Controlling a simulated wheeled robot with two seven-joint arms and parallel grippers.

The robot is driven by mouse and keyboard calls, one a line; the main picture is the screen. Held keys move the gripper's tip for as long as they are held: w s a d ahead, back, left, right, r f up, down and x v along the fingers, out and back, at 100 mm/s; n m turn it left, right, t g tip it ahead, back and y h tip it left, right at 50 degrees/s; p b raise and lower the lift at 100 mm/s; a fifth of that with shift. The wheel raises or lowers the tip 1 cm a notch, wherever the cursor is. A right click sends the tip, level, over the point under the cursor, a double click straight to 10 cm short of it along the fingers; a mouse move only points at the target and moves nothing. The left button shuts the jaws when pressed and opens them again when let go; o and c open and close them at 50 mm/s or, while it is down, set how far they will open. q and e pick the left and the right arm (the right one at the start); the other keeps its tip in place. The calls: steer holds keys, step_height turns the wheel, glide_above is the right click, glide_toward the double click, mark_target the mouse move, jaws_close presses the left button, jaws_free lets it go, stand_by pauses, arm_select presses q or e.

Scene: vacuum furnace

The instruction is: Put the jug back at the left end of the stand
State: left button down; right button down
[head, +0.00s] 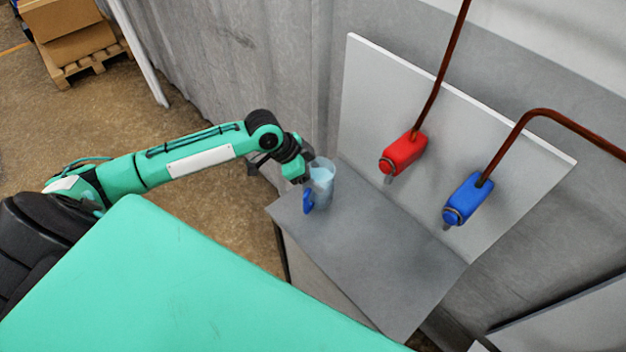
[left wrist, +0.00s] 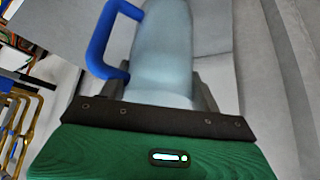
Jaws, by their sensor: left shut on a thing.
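The jug (head: 321,184) is a clear, pale-blue vessel with a blue handle (head: 308,201). It is upright at the left end of the grey stand (head: 375,250); I cannot tell whether its base touches the top. My left gripper (head: 305,172) is at the jug's left side, shut on its body. In the left wrist view the jug (left wrist: 163,50) fills the space between the fingers, with its blue handle (left wrist: 103,40) to the left. The jug's lower part is partly hidden by its handle in the head view. My right gripper is not in view.
A red tap (head: 403,153) and a blue tap (head: 467,200) stick out from the stand's upright back panel (head: 385,90), right of the jug. The stand's top is clear in the middle and right. Boxes on a pallet (head: 85,65) are far left.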

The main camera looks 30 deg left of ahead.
arm_select(q)
step_height(320, 180, down, 3)
steer(key=shift+f+p, duration=0.2)
steer(key=shift+p, duration=0.1)
steer(key=shift+f, duration=0.1)
steer(key=shift+f, duration=0.1)
steer(key=shift+c, duration=1.5)
jaws_free()
